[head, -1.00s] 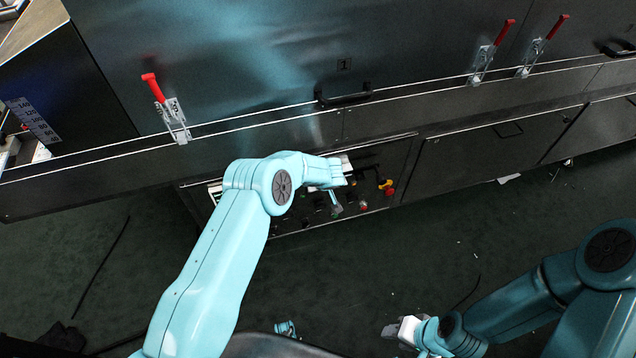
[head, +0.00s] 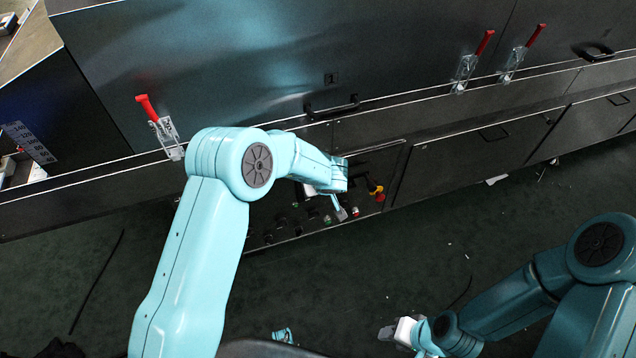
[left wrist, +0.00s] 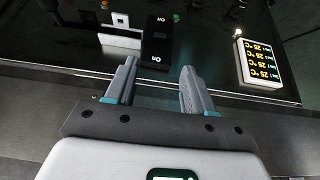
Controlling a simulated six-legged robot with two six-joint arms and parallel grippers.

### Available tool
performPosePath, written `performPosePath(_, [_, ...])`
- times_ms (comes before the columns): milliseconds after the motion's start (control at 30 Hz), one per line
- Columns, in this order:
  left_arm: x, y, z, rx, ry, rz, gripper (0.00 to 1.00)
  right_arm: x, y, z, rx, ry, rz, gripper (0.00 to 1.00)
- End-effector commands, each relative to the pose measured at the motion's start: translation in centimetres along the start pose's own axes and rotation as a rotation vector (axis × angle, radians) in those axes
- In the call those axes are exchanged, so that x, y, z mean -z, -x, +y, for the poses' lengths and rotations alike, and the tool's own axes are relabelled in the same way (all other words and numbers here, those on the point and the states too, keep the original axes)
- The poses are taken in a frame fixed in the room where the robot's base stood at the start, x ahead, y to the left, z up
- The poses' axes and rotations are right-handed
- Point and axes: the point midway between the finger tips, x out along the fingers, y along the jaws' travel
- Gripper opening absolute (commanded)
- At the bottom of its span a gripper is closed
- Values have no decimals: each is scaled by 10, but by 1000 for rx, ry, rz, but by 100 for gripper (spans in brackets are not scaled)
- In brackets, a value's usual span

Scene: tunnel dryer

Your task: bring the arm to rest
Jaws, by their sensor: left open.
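My left arm reaches in from the left in the head view, with its gripper (head: 340,203) in front of the dark control panel (head: 292,233). In the left wrist view the left gripper (left wrist: 156,85) is open, its two grey fingers apart with nothing between them. A black switch marked "On" (left wrist: 157,42) lies just beyond the fingers; whether they touch it I cannot tell. My right arm is folded at the lower right of the head view, its gripper (head: 388,333) over the floor; its jaw state is unclear.
A temperature display (left wrist: 260,63) stands right of the fingers. A yellow and red button (head: 377,193) is beside the gripper. Red-handled clamps (head: 146,107) and a black handle (head: 332,107) line the dryer wall above. The dark green floor (head: 400,260) is mostly open.

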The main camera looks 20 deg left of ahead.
Motion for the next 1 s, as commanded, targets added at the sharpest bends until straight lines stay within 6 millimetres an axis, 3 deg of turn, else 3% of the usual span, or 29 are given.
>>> performPosePath(200, [0, 20, 0, 0, 1, -1, 53, 0, 4, -1, 0, 0, 0, 43])
performPosePath(767, [1, 20, -2, 3, 4, -2, 53, 0, 5, -2, 0, 0, 0, 43])
performPosePath(867, [14, 21, -19, 25, 35, -9, 53, 0, 16, -6, 0, 0, 0, 43])
performPosePath(933, [13, 19, -47, 65, 41, -39, 53, -1, 27, -10, 0, 0, 0, 43])
performPosePath(1000, [1, 17, -83, 93, -62, -60, 53, -1, 39, -14, 0, 0, 0, 43])
